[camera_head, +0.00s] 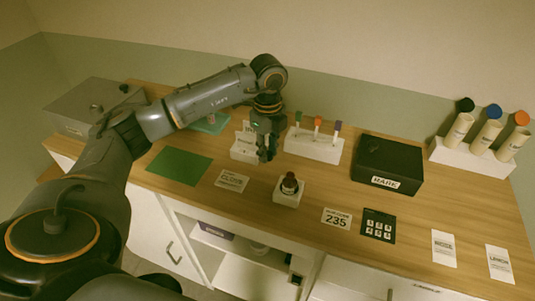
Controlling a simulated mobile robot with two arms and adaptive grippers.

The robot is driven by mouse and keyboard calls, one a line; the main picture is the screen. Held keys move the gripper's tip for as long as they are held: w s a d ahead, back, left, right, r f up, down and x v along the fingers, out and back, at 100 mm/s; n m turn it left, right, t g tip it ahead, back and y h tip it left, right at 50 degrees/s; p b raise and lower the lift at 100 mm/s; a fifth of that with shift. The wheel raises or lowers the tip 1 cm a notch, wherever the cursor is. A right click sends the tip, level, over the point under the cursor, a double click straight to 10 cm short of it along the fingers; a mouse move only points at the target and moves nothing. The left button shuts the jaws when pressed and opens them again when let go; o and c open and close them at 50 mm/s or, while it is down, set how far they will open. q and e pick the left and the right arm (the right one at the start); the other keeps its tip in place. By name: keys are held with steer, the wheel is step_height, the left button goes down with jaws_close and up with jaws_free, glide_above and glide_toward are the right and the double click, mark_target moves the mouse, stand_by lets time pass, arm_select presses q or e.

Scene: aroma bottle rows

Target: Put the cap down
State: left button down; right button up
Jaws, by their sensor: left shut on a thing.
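My left gripper (265,154) points down above the counter, in front of a small white block. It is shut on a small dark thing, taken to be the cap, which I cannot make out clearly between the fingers. A small dark reddish bottle (289,184) stands in a white holder (287,199), in front and to the right of my gripper. The gripper is apart from this bottle. My right gripper is not in view.
A green mat (180,165) lies left on the wooden counter (300,225). A white rack (313,150) with three colour-topped tubes and a black box (386,164) stand right of my gripper. Three capped bottles sit in a white stand (470,158) far right.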

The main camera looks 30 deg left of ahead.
mark_target(268, 167)
arm_select(q)
steer(key=shift+w+a+f, duration=0.1)
steer(key=shift+w+f, duration=0.1)
steer(key=shift+f, duration=0.05)
steer(key=f+p, duration=0.2)
steer(key=f, duration=0.1)
steer(key=shift+w+a, duration=0.1)
steer(key=shift+a, duration=0.1)
steer(key=shift+f, duration=0.25)
steer(key=shift+f, duration=0.1)
steer(key=shift+f, duration=0.15)
steer(key=c, duration=1.1)
jaws_free()
